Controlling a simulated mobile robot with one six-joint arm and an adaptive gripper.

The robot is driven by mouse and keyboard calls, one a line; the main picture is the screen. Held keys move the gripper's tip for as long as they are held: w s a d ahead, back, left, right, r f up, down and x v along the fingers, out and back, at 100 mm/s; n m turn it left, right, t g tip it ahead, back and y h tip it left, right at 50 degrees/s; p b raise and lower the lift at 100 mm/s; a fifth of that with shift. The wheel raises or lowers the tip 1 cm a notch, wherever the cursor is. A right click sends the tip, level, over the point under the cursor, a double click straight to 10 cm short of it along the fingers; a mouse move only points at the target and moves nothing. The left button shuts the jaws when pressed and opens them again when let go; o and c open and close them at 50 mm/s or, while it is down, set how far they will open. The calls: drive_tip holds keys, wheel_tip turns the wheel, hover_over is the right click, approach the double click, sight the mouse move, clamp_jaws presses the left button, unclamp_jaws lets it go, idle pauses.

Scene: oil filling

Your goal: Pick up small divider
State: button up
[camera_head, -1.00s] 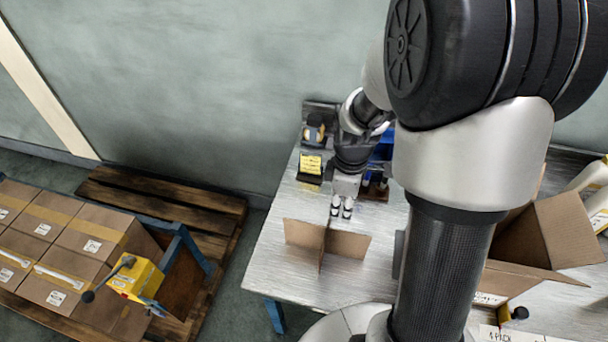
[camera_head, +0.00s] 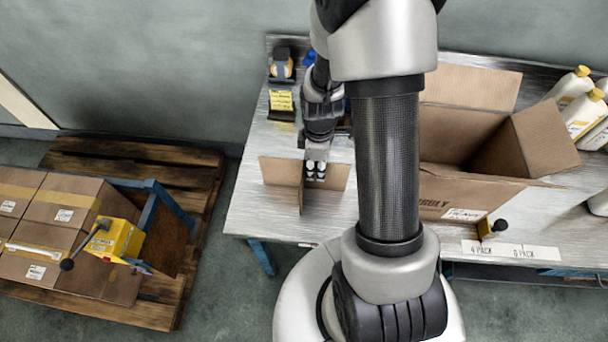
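The small divider (camera_head: 283,172) is a set of crossed brown cardboard panels standing upright on the metal table (camera_head: 255,216), left of my arm.
An open cardboard box (camera_head: 455,190) stands on the table right of my arm. White bottles with yellow caps (camera_head: 578,108) stand at the far right. A yellow note block (camera_head: 281,102) sits at the back left. Stacked cartons (camera_head: 60,215) lie on a pallet (camera_head: 150,165) at left.

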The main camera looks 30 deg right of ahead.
sight(316, 188)
wheel_tip(316, 188, down, 4)
drive_tip(key=shift+s+b, duration=0.1)
drive_tip(key=shift+b, duration=0.5)
drive_tip(key=shift+c, duration=0.2)
clamp_jaws()
